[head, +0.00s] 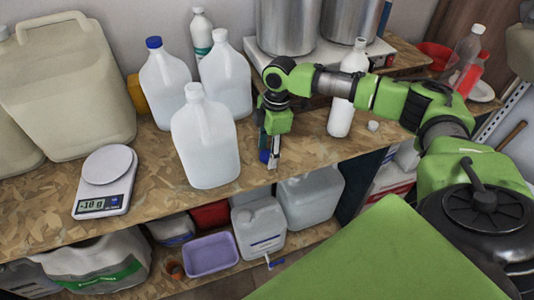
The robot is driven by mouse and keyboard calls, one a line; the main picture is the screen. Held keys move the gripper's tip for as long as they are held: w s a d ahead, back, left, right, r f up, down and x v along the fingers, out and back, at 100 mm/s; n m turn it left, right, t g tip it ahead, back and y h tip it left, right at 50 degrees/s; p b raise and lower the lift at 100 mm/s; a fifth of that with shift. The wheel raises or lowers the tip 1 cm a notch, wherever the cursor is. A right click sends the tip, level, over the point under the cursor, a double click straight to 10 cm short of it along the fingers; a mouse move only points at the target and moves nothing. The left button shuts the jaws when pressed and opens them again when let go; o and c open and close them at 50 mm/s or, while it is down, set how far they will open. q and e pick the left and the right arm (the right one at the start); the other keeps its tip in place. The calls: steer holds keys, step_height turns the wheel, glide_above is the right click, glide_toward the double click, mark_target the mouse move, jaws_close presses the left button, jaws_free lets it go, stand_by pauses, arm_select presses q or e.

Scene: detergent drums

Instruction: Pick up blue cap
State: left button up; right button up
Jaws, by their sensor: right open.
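A small blue cap (264,156) lies on the wooden bench right at the fingertips of my right gripper (272,161), partly hidden by it. My right arm reaches in from the right, with the gripper pointing down and open. I cannot tell whether the fingers touch the cap. Another blue cap (153,43) sits on the neck of a translucent jug at the back left. My left gripper is not in view.
A white-capped jug (206,143) stands just left of my right gripper, with another jug (226,78) behind it. A white bottle (341,112) and a small white cap (373,126) are to the right. A scale (107,167) stands left. The bench's front edge is close below the gripper.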

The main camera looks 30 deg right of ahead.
steer(key=c, duration=0.7)
steer(key=shift+r, duration=0.1)
steer(key=shift+c, duration=0.2)
